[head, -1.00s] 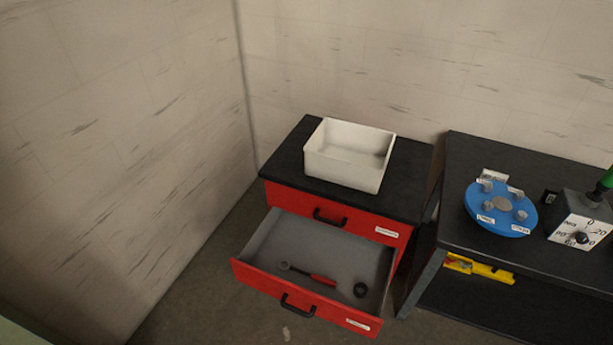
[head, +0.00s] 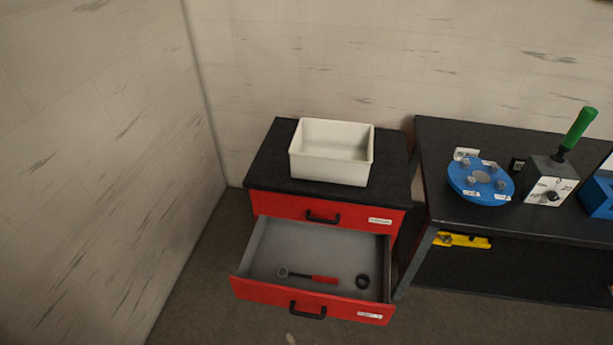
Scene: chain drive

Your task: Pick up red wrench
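The red wrench (head: 309,276) lies flat in the open lower drawer (head: 262,292) of the red cabinet in the head view. Its red handle points right and its dark ring-shaped head points left. A small black ring (head: 362,282) lies in the drawer to the right of the handle, apart from it. Neither of my grippers is in view.
A white bin (head: 332,168) stands on the cabinet's black top (head: 268,165). The upper drawer (head: 275,206) is shut. A black workbench (head: 440,160) on the right holds a blue disc (head: 480,181) and a green-handled lever box (head: 549,180). Floor on the left is clear.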

